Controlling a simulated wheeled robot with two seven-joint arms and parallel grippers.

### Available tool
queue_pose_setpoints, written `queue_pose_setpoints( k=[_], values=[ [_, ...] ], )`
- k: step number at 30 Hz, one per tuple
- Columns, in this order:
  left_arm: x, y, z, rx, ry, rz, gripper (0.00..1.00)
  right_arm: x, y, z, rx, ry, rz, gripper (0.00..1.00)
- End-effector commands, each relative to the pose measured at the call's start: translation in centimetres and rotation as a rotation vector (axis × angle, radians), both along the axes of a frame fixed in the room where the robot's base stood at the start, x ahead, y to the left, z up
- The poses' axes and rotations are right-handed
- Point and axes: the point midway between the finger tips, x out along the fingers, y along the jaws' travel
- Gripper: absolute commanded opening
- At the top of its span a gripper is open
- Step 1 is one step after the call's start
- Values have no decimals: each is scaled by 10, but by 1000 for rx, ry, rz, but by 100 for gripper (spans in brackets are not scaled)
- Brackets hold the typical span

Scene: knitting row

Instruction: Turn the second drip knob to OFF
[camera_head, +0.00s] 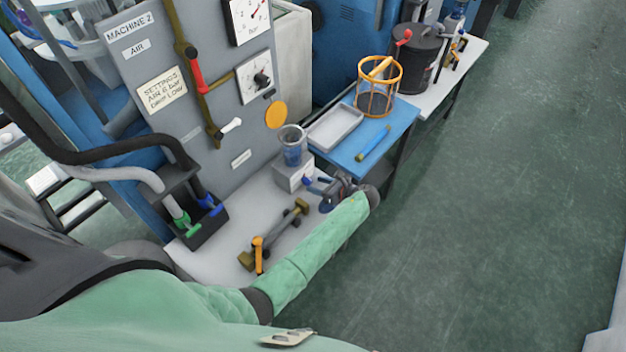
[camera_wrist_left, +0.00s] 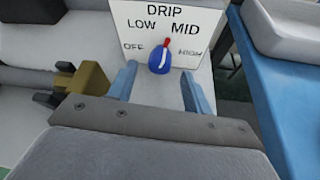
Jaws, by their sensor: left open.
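The drip knob (camera_wrist_left: 159,62) is blue with a white line and a red tip. It sits on a white panel (camera_wrist_left: 212,22) marked DRIP, OFF, LOW, MID and HIGH. Its pointer stands nearly upright, leaning slightly right, between LOW and MID. In the head view the knob (camera_head: 308,180) is on the front of a small white box (camera_head: 287,176) under a clear cup. My left gripper (camera_head: 320,192) is open in front of it. In the wrist view its blue fingers (camera_wrist_left: 160,77) lie either side, slightly below the knob, with gaps. My right gripper is not in view.
A yellow-brown valve with an orange lever (camera_head: 258,254) lies left of my forearm on the white bench. A black holder (camera_head: 200,218) has green and blue clips. A blue table (camera_head: 400,122) with a white tray (camera_head: 335,127) stands behind. Open floor is right.

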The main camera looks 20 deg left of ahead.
Motion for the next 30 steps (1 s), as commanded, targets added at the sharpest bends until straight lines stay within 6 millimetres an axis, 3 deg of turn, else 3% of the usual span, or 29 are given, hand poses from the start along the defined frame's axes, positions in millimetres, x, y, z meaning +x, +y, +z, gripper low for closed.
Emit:
queue_pose_setpoints(
  k=[7,18,25,30],
  values=[
    [7,24,-9,0,0,0,50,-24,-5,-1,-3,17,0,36],
    [8,29,-12,-1,-1,0,50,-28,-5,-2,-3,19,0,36],
    [8,29,-12,-1,-1,0,7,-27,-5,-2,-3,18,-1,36],
    [7,29,-12,-3,-5,0,6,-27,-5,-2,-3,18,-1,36]
  ],
)
